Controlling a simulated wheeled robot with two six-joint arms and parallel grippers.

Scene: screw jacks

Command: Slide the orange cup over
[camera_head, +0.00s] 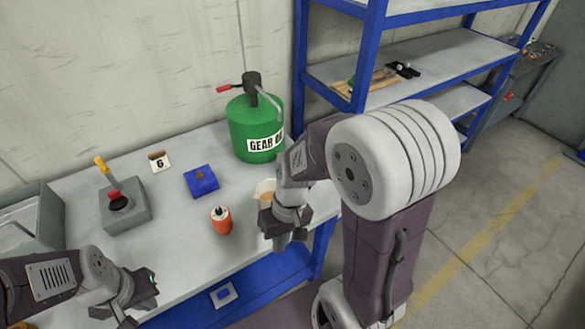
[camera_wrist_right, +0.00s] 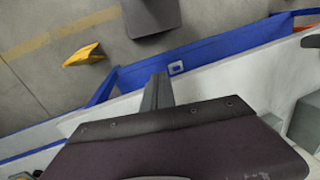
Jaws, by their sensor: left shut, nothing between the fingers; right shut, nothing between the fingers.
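An orange-red, cup-sized cylinder (camera_head: 221,221) with a dark and white top stands upright near the front edge of the workbench (camera_head: 165,237). A pale cup (camera_head: 264,187) with an orange-tan inside stands right of it, partly hidden by my right gripper. My right gripper (camera_head: 283,239) is shut and empty, right of the orange cylinder at the bench's front edge; its closed fingers also show in the right wrist view (camera_wrist_right: 158,92). My left gripper (camera_head: 139,301) is shut and empty at the lower left, by the bench's front edge.
A green gear oil can (camera_head: 252,133) stands at the back. A blue block (camera_head: 201,181), a number card (camera_head: 159,161) and a grey box with a red-and-yellow handle (camera_head: 126,212) sit further left. A grey bin (camera_head: 35,215) is at far left. Blue shelving (camera_head: 362,60) stands behind right.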

